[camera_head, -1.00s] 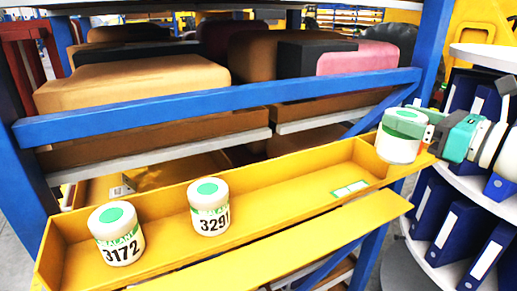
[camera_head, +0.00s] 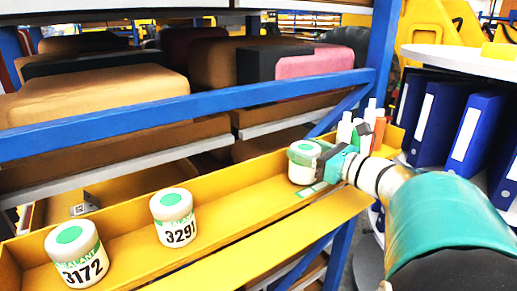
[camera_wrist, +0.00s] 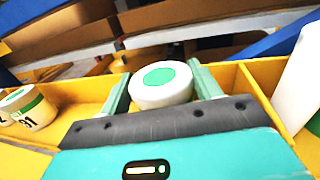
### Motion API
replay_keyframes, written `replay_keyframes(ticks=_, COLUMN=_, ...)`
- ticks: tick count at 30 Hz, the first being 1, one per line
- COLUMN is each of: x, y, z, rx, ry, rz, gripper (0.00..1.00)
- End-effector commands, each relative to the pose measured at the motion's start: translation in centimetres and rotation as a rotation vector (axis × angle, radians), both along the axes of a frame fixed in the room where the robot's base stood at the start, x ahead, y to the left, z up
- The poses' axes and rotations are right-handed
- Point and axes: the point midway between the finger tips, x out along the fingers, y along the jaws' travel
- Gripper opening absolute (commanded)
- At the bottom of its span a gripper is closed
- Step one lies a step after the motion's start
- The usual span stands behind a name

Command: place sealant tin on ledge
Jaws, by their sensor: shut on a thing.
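My gripper (camera_head: 312,158) is shut on a white sealant tin with a green lid spot (camera_head: 303,165). In the wrist view the tin (camera_wrist: 160,84) stands upright between the two green fingers (camera_wrist: 160,92). The tin is over the yellow trough-like ledge (camera_head: 235,213), close to a green-and-white label (camera_head: 312,189) on its floor. I cannot tell whether its base touches the floor. Two more tins, marked 3291 (camera_head: 174,219) and 3172 (camera_head: 76,257), stand upright at the left in the ledge.
Several small bottles (camera_head: 346,130) stand at the ledge's right end, just beyond my gripper. A blue rail (camera_head: 190,110) runs above and behind the ledge. Blue binders (camera_head: 470,135) stand on a round white shelf at the right. The floor between tin 3291 and the held tin is clear.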

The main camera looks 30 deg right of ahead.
Motion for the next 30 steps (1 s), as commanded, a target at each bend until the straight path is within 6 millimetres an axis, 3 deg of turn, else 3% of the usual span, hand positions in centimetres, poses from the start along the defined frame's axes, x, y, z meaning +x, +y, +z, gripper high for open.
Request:
replay_keyframes(ticks=12, x=0.0, y=0.0, z=-0.8, rx=-0.001, ry=-0.002, rz=0.000, gripper=0.32)
replay_keyframes(ticks=13, x=0.0, y=0.0, z=-0.8, rx=-0.001, ry=-0.001, rz=0.000, gripper=0.65)
replay_keyframes(ticks=16, x=0.0, y=0.0, z=-0.8, rx=-0.001, ry=-0.001, rz=0.000, gripper=0.85)
replay_keyframes(ticks=27, x=-0.1, y=0.0, z=-0.4, rx=-0.002, ry=-0.003, rz=-0.001, gripper=0.85)
replay_keyframes(ticks=30, x=-1.2, y=-0.3, z=-0.4, rx=-0.001, ry=-0.003, rz=-0.002, gripper=0.85)
